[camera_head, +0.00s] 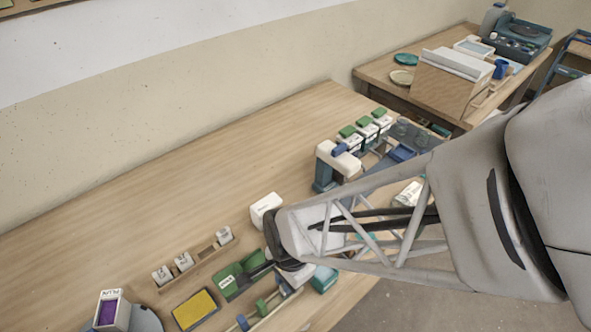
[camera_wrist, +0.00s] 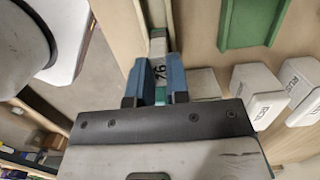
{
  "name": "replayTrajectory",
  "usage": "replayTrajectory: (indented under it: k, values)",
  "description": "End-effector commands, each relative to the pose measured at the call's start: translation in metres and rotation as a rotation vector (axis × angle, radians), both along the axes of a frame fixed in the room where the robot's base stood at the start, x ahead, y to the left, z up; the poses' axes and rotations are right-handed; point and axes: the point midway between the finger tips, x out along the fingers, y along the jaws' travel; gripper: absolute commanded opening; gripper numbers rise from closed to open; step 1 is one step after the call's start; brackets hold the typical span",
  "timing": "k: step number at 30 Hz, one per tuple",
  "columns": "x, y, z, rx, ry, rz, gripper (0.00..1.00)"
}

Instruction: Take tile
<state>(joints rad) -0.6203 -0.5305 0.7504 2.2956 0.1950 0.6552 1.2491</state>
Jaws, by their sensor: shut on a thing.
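In the wrist view, my gripper (camera_wrist: 158,78) has its two blue fingers closed on a narrow white tile (camera_wrist: 158,47) with dark marks like "76" on it. Its lower part sits between the fingers. In the head view, the end of my arm (camera_head: 288,262) is low over the front of the table, by a green tray (camera_head: 226,284); the fingers and held tile cannot be made out there. Small white labelled blocks (camera_head: 183,261) stand in a wooden rack (camera_head: 205,255) left of the arm.
A white box (camera_head: 265,209) stands behind the gripper. Several green-lidded containers (camera_head: 365,128) stand at the back right. The table's left rear is clear. White labelled blocks (camera_wrist: 258,95) show in the wrist view.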

Motion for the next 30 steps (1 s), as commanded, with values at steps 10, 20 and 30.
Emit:
replayTrajectory:
  k: [10,20,30]
  values:
    - [0.000,0.000,0.020,0.001,-0.001,0.000,0.00]
    - [0.000,0.000,0.042,0.001,-0.001,0.000,0.00]
    - [0.000,0.000,0.063,0.001,-0.001,0.000,0.00]
